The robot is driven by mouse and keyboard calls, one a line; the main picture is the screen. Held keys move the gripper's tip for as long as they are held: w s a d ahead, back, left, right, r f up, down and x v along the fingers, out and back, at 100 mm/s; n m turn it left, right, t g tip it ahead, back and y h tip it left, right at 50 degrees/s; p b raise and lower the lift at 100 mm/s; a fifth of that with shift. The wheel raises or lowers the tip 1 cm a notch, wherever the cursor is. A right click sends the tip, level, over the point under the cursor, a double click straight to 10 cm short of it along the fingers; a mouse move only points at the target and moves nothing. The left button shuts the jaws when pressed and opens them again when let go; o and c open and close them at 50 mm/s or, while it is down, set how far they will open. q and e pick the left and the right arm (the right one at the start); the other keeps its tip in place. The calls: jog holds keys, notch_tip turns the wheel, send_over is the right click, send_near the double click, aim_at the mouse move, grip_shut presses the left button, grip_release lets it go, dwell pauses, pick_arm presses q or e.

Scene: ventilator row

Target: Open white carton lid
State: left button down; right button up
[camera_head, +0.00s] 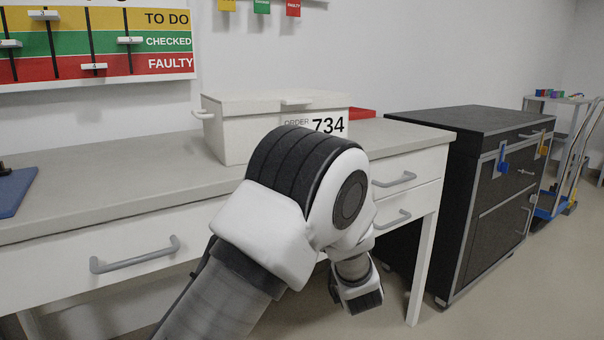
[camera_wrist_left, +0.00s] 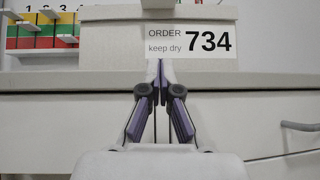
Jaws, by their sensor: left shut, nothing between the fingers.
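The white carton (camera_head: 232,135) stands on the grey worktop with its lid (camera_head: 250,103) down. A small tab (camera_head: 297,101) shows at the lid's front edge, and the front label reads ORDER 734. My left arm hides part of the carton's front, and I cannot make out the left fingers in the head view. In the left wrist view, my left gripper (camera_wrist_left: 160,64) is shut and empty, its tips pointing at the carton's front (camera_wrist_left: 110,45) just below the label. The lid (camera_wrist_left: 120,13) shows along the top there. I cannot tell the gap to the carton. My right gripper is not in view.
The worktop (camera_head: 110,175) is clear left of the carton, up to a blue mat (camera_head: 12,190). A red item (camera_head: 362,114) lies behind the carton's right end. Drawers with grey handles (camera_head: 135,258) are below. A black cabinet (camera_head: 470,180) stands to the right.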

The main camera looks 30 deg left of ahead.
aim_at(275, 99)
pick_arm(q)
jog(key=shift+n+g+y, duration=0.3)
jog(key=shift+n+g, duration=0.1)
jog(key=shift+n, duration=0.2)
jog(key=x, duration=0.5)
jog(key=b+x, duration=0.1)
jog(key=x, duration=0.3)
jog(key=shift+s+a+r, duration=0.1)
jog(key=shift+a+r, duration=0.15)
jog(key=shift+r, duration=0.15)
notch_tip(275, 99, up, 4)
jog(key=shift+f+b, duration=0.1)
jog(key=shift+b, duration=0.4)
jog(key=shift+r, duration=0.25)
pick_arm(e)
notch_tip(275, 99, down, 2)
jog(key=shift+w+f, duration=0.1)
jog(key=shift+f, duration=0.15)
pick_arm(q)
jog(key=shift+r, duration=0.15)
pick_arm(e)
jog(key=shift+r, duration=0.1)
